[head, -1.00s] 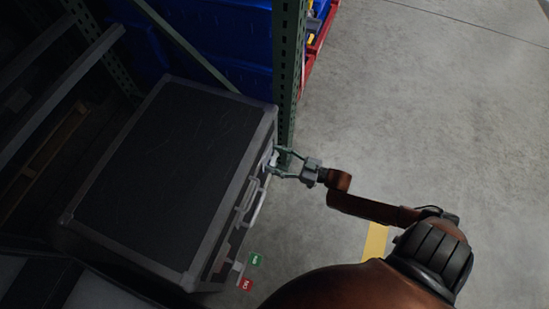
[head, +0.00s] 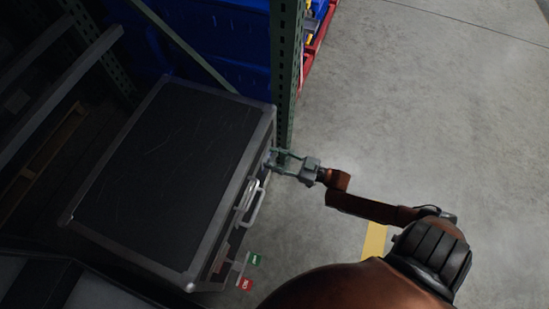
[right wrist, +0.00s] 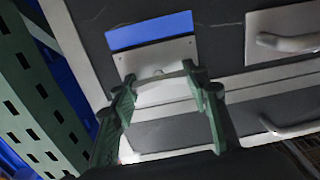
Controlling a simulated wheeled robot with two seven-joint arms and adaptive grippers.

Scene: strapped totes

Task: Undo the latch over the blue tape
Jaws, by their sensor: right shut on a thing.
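A large dark case (head: 165,170) with light metal edging fills the left of the head view. In the right wrist view a strip of blue tape (right wrist: 150,29) lies on its dark face, directly above a pale latch plate (right wrist: 158,59). The pale latch lever (right wrist: 160,82) below that plate lies between the fingertips of my right gripper (right wrist: 162,73), which is shut on it. In the head view my right gripper (head: 274,160) reaches the case's right side near its far corner and hides the latch. My left gripper is out of view.
Pale handles (head: 257,207) stand out from the case's side, nearer than the gripper. A green rack post (head: 286,75) rises close behind my gripper. Green (head: 256,259) and red (head: 246,285) tags lie by the near corner. Open concrete floor (head: 450,110) is to the right.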

